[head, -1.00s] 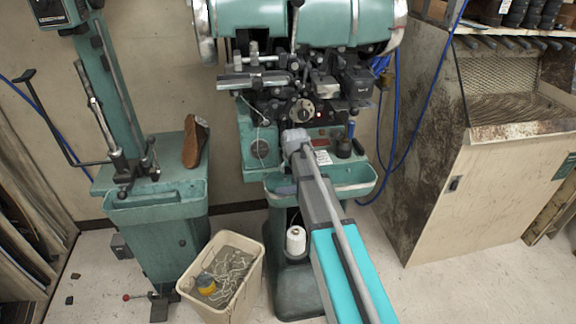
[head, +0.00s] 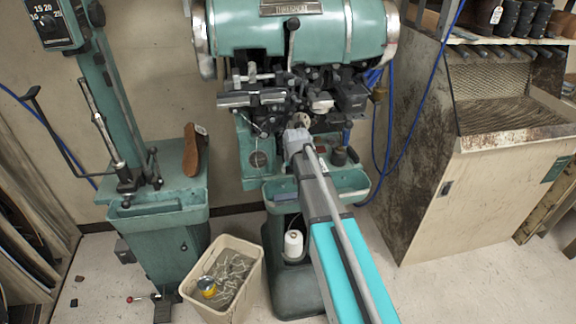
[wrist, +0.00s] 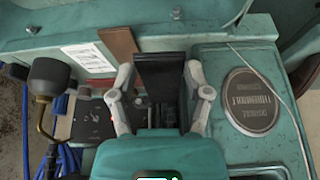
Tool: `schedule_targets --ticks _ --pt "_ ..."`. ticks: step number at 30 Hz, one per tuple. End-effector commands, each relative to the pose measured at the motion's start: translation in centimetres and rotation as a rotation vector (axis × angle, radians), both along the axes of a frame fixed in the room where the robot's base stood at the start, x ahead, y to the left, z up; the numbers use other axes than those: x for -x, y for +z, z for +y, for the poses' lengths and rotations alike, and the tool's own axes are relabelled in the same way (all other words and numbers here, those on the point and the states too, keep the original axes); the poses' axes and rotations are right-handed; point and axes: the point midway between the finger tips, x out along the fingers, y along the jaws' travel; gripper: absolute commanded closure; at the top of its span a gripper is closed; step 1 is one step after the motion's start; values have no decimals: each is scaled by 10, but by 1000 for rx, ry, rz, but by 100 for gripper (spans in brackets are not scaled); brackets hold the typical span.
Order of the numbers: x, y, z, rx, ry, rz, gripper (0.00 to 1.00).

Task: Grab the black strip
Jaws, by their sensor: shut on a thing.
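The black strip (wrist: 160,72) stands out between the two pale fingers of my gripper (wrist: 159,74) in the wrist view. It is dark, flat and wider at its far end. My gripper is shut on it, with a finger along each side. The strip's lower part is hidden among dark parts between the fingers. In the head view my own arm covers the area in front of the green stitching machine (head: 300,35), and I cannot make out the strip there.
A brown strip (wrist: 118,46) and a black ball knob (wrist: 50,74) are left of the fingers. An oval badge (wrist: 250,102) is at right. A bin of scraps (head: 255,290) stands on the floor. A brown sole (head: 191,150) stands on the left machine.

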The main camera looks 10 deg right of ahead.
Motion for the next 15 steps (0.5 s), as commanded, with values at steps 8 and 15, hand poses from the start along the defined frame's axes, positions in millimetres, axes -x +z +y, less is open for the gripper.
schedule_targets --ticks 8,15 --pt "43 36 -10 -1 -2 0 83" --pt "82 53 -19 0 -1 0 83"
